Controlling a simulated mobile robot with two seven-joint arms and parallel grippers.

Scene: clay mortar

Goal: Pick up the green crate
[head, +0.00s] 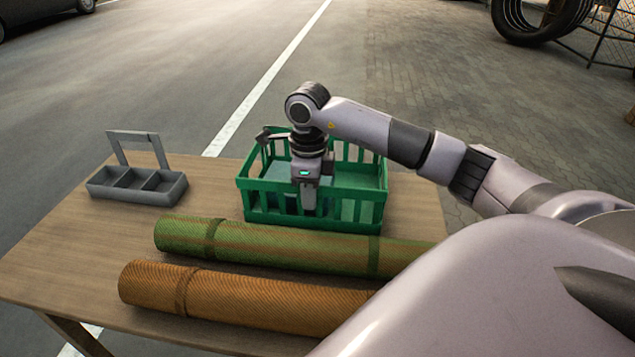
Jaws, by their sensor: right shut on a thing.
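The green crate (356,213) has slatted walls and stands upright on the wooden table (60,250), behind two rolled mats. My right gripper (307,207) points down at the crate, with its fingers at the near side inside or against the wall. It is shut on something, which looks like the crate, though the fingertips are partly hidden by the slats. Part of the crate's far side is hidden by my right arm. My left gripper is not in view.
A green rolled mat (280,246) and an orange-brown rolled mat (250,299) lie along the table's near side. A grey divided caddy (138,185) with a handle stands at the left. Bare tabletop lies between the caddy and the crate.

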